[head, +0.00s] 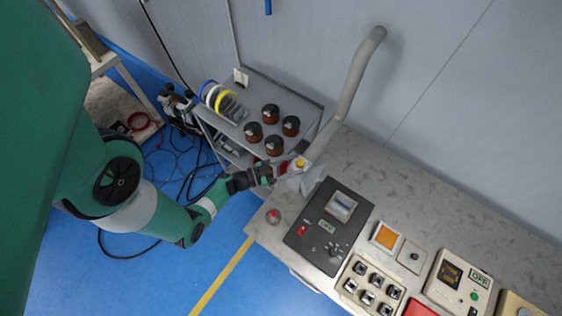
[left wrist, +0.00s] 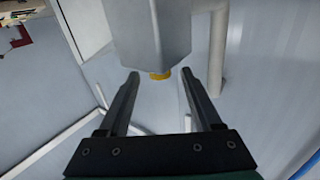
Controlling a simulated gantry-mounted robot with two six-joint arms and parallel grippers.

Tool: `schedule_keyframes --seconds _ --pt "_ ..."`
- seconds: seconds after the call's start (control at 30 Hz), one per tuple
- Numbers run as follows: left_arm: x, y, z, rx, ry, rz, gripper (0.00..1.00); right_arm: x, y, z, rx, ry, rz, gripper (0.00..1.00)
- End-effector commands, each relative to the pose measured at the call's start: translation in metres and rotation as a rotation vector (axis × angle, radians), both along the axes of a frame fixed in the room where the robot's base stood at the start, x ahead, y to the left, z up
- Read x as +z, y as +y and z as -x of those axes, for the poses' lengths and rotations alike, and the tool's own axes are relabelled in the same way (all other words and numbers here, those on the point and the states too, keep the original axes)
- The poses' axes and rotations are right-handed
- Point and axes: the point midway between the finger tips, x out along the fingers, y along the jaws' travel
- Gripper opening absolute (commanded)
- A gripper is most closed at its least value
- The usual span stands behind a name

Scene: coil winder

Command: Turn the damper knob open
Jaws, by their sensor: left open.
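The damper knob (head: 300,163) is a small yellow piece on the grey duct hood at the left end of the bench. It also shows in the left wrist view (left wrist: 160,75), at the lower edge of the grey hood (left wrist: 152,35). My left gripper (head: 276,172) is just left of the hood, pointing at it. Its jaws are open and empty. In the left wrist view the knob appears between the two fingertips, with a gap on both sides. I cannot tell how far beyond the tips it is. My right gripper is not in view.
A curved grey duct pipe (head: 350,88) rises from the hood. A black control box (head: 315,240) and several switch panels stand on the grey bench (head: 385,170). A grey cart (head: 300,95) with wire spools stands behind my left gripper. Blue floor lies open in front.

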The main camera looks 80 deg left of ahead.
Motion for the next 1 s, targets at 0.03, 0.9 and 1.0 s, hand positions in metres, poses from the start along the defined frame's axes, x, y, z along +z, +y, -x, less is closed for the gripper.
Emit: schedule_keyframes --seconds 0.03,0.9,1.0 --pt "0.001 0.001 0.012 0.01 0.0 0.001 0.66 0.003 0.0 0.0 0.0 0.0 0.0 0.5" --pt "0.0 -0.011 0.057 -0.001 0.0 0.0 0.66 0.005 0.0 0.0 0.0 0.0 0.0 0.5" --pt "0.0 -0.011 0.057 -0.001 0.0 0.0 0.66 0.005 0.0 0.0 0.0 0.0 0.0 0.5"
